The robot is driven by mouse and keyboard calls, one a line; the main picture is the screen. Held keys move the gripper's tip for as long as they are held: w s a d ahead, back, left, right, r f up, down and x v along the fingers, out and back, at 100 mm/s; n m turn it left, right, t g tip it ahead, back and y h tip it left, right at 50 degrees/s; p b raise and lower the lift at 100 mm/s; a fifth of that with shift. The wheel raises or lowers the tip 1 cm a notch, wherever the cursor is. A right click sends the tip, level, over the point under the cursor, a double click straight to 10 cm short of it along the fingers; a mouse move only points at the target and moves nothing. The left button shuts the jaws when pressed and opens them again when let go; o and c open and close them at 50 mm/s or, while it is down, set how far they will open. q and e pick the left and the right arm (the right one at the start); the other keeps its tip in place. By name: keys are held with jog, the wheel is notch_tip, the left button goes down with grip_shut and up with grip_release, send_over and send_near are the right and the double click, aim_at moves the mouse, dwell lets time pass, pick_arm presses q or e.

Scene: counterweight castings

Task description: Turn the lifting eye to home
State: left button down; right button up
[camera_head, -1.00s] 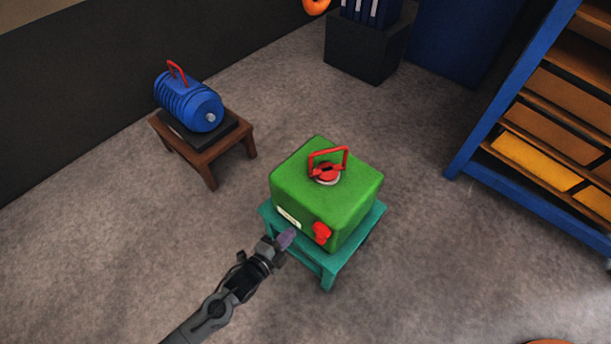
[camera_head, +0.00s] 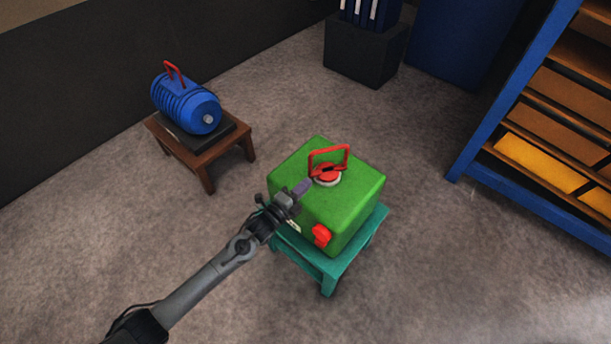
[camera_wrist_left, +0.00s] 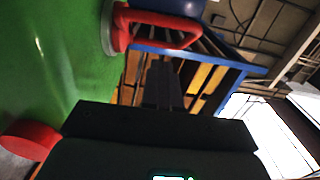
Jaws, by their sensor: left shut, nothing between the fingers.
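The green casting (camera_head: 345,208) sits on a teal stool (camera_head: 325,268) in the head view. The red lifting eye (camera_head: 328,160) stands on its top, on a red hub with a pale ring. A red knob (camera_head: 321,235) is on the casting's front side. My left gripper (camera_head: 303,187) is shut and empty, just left of the lifting eye and apart from it. In the left wrist view the fingers (camera_wrist_left: 163,86) show closed, with the lifting eye (camera_wrist_left: 158,22) beyond them and the green casting (camera_wrist_left: 60,60) at left. My right gripper is not in view.
A blue motor (camera_head: 187,103) with a red handle rests on a brown stool (camera_head: 205,160) at left. A blue shelf unit (camera_head: 510,95) with boxes stands at right. A dark bin (camera_head: 365,50) is at the back. The floor around the teal stool is clear.

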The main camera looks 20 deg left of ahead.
pick_arm(q)
jog(key=w, duration=0.2)
jog(key=w+b, duration=0.1)
jog(key=shift+w+a+f, duration=0.1)
jog(key=shift+w+a, duration=0.15)
jog(key=shift+a, duration=0.05)
jog(key=shift+w+a, duration=0.35)
jog(key=shift+w, duration=0.3)
jog(key=shift+a, duration=0.2)
